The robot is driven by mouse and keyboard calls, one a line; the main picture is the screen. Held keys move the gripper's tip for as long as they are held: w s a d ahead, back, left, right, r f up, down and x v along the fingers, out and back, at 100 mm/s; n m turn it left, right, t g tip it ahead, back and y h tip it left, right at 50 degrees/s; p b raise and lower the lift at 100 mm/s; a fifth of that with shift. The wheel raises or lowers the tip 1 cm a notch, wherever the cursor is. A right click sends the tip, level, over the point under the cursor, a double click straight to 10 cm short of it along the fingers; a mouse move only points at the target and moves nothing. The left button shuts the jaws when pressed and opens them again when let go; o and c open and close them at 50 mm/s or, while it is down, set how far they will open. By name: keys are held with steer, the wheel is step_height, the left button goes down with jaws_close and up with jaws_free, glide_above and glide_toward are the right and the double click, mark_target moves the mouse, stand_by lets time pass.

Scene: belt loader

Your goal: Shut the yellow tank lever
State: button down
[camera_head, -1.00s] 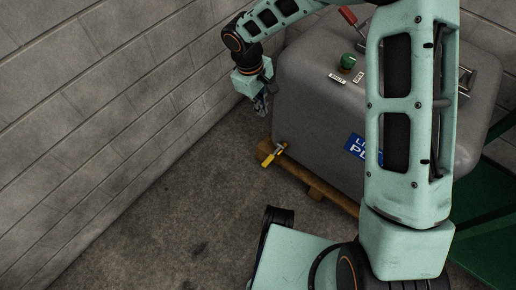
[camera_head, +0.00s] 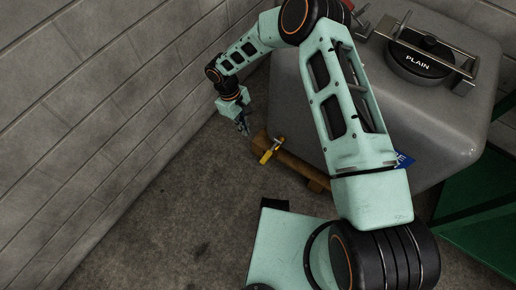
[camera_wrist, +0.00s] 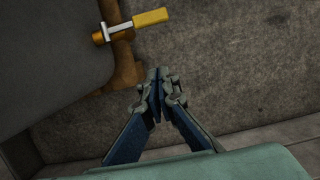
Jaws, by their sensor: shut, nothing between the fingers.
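The yellow tank lever (camera_head: 266,156) sticks out low on the near side of the grey tank (camera_head: 432,125), by the wooden support. In the wrist view the lever (camera_wrist: 150,17) has a yellow grip, a metal shank and an orange-yellow base at the tank's edge. My gripper (camera_head: 243,128) hangs by the tank's left end, above and to the left of the lever, apart from it. In the wrist view my gripper (camera_wrist: 158,75) is shut and empty, its fingertips pointing towards the lever with a gap between. My arm hides part of the tank.
A wooden support (camera_head: 297,168) lies under the tank. A block wall (camera_head: 85,95) runs along the left. A black lid marked PLAIN (camera_head: 417,62) is on the tank top. Green metalwork (camera_head: 480,215) stands at the right. The floor (camera_head: 185,205) before the lever is bare.

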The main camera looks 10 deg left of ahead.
mark_target(270, 152)
steer(key=s+d+f+b, duration=0.2)
steer(key=d+f, duration=0.4)
steer(key=f, duration=0.3)
steer(key=shift+s+f+b, duration=0.3)
steer(key=shift+b, duration=0.45)
